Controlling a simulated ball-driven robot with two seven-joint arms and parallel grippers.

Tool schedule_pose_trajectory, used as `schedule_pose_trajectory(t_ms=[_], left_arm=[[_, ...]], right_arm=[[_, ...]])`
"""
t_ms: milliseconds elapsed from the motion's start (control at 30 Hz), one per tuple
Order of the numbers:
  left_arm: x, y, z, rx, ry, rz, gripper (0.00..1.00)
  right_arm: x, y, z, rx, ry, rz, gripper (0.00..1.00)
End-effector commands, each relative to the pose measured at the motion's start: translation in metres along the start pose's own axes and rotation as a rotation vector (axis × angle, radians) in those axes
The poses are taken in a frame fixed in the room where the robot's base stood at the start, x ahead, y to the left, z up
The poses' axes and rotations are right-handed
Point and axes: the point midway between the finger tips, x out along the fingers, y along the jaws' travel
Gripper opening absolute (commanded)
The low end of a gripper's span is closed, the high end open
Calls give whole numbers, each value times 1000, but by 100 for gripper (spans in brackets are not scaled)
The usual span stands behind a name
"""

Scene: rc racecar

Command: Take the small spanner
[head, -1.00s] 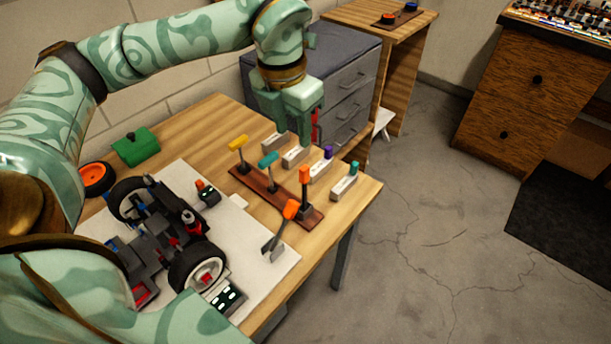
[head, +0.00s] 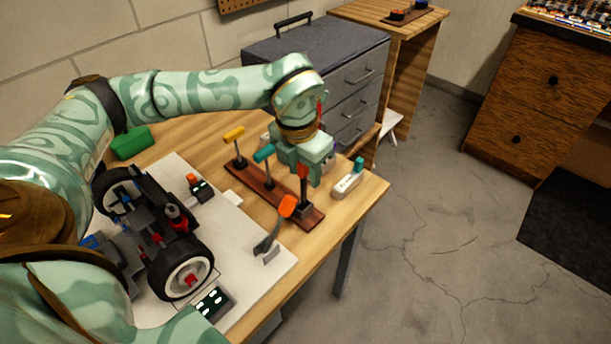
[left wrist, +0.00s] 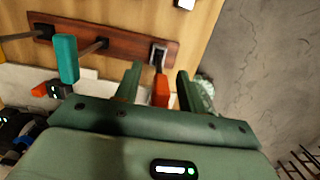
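A brown wooden rack (head: 250,183) holds several upright tools, with yellow (head: 234,134), teal (head: 264,153) and orange-red (head: 303,172) handles. I cannot tell which is the small spanner. In the left wrist view, the orange-red handle (left wrist: 161,92) lies between the fingers of my left gripper (left wrist: 157,85), which are apart, with gaps on both sides. In the head view, my left gripper (head: 303,166) hangs over the orange-red tool. Another orange-handled tool with a grey forked head (head: 269,237) stands on the white mat (head: 235,280). My right gripper is not in view.
A partly built car (head: 150,235) sits on the mat at left. A pale block with a green top (head: 347,184) stands right of the rack. A green box (head: 131,143) is behind the car. A grey drawer cabinet (head: 318,50) stands behind the table.

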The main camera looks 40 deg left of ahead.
Motion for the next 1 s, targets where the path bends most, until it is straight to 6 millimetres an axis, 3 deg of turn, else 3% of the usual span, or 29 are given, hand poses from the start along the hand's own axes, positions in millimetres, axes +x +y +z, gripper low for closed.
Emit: schedule_pose_trajectory(t_ms=[133, 267, 633, 1000], left_arm=[[-2, 0, 0, 0, -2, 0, 37], [-2, 0, 0, 0, -2, 0, 1], [-8, 0, 1, 0, -5, 0, 0], [-85, 0, 10, 0, -9, 0, 0]], right_arm=[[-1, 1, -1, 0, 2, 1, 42], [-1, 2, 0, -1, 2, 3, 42], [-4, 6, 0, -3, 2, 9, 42], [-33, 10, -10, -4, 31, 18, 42]])
